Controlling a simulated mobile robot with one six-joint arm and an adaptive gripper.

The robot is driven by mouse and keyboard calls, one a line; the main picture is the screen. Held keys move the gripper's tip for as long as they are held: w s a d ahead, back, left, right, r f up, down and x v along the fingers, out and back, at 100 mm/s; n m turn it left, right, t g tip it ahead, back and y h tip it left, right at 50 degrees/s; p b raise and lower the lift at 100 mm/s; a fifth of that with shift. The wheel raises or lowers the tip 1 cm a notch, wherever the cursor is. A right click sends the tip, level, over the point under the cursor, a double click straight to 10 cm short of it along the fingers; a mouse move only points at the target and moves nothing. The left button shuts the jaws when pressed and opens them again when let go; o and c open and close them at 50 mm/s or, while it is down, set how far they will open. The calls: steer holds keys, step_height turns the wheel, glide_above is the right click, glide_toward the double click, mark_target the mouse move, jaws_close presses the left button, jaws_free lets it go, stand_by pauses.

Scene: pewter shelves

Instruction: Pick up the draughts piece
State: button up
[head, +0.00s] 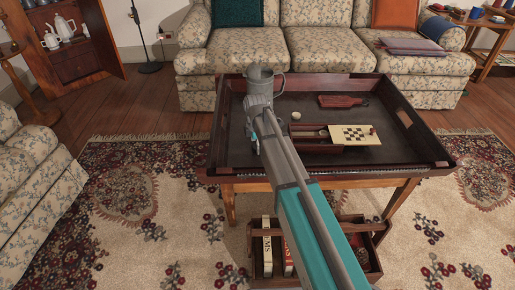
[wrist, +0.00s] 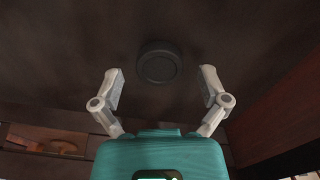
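The draughts piece (wrist: 159,62) is a dark, round, flat disc with a raised rim, lying on the dark tray floor in the wrist view. My gripper (wrist: 162,88) is open, with one pale finger to the lower left of the disc and one to the lower right. The disc lies just beyond the fingertips, near the middle of the gap, and neither finger seems to touch it. In the head view my gripper (head: 257,103) is over the left part of the tray table, and I cannot make out the dark disc there.
The wooden tray table (head: 428,142) has raised walls. A draughts box (head: 333,149) with a chequered board (head: 354,134), a small pale round thing (head: 296,116) and a reddish-brown wooden object (head: 341,101) lie to the right.

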steer(key=c, duration=0.7)
steer(key=shift+r, duration=0.2)
step_height(320, 180, up, 2)
steer(key=p, duration=0.2)
steer(key=shift+r+p, duration=0.1)
steer(key=shift+p, duration=0.25)
steer(key=s+d+r+p, duration=0.2)
steer(key=s+r+p, duration=0.1)
steer(key=s, duration=0.1)
steer(key=s+d+r+p, duration=0.2)
steer(key=s+r+p, duration=0.2)
steer(key=s+d+r+p, duration=0.3)
steer(key=s, duration=0.1)
steer(key=shift+d+r, duration=0.1)
steer(key=shift+r, duration=0.1)
